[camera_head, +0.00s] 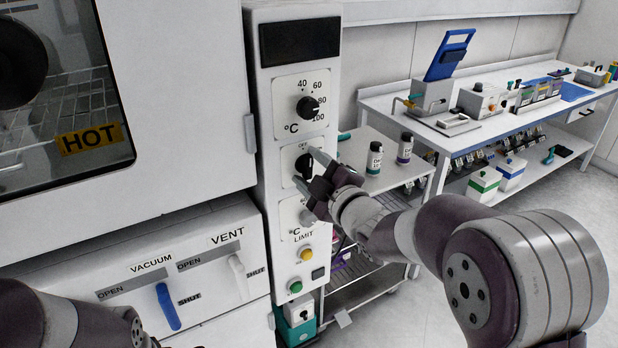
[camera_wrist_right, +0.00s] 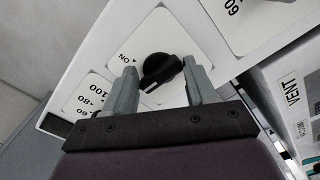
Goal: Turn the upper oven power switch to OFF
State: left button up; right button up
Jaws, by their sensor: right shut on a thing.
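The power switch is a black knob (camera_head: 303,163) on a white plate in the oven's control column, with OFF printed above it in the head view. It also shows in the wrist view (camera_wrist_right: 161,71). There its white line points down-left, toward the temperature dial plate, while ON is printed to the left of the knob. The OFF mark is hidden in the wrist view. My right gripper (camera_head: 311,183) is at the switch, its fingers (camera_wrist_right: 159,86) on opposite sides of the knob, shut on it. My left arm shows at the lower left; its gripper is out of view.
The temperature dial (camera_head: 308,107) sits above the switch. The limit dial (camera_head: 308,216) is below it, partly behind my gripper, with yellow (camera_head: 305,254) and green (camera_head: 295,287) buttons lower. VACUUM (camera_head: 168,306) and VENT (camera_head: 239,277) levers are left. Two bottles (camera_head: 375,158) stand on a cart to the right.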

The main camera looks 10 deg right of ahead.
jog(key=o, duration=1.3)
jog(key=v, duration=0.6)
jog(key=shift+b, duration=0.45)
